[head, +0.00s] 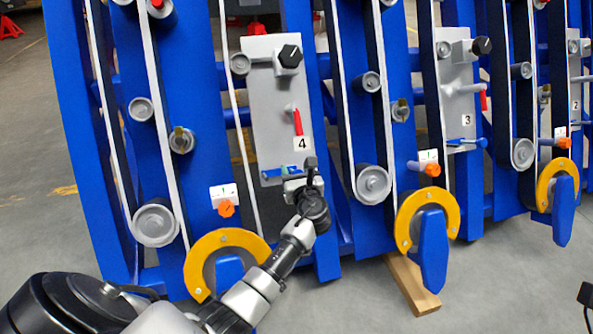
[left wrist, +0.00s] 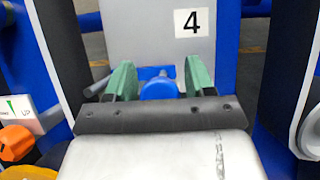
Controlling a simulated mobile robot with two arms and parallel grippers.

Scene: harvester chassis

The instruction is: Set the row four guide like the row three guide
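The row four plate (head: 272,105) is a grey panel marked 4, with a black knob (head: 289,56) on top and a red-handled lever (head: 298,121) mid-way. A blue guide part (head: 272,173) sits at its lower end, partly hidden by my left gripper (head: 300,172). In the left wrist view a round blue knob (left wrist: 160,89) lies between the two green fingers, with gaps visible at both sides. The gripper is open around it. The row three plate (head: 458,90), marked 3, carries a blue guide (head: 467,142) at its lower end. My right gripper is not seen.
Blue uprights, belts and grey rollers (head: 154,223) flank the plates. Orange knobs (head: 227,208) and yellow arcs with blue levers (head: 433,248) stand low in front. A wooden block (head: 412,285) lies on the floor.

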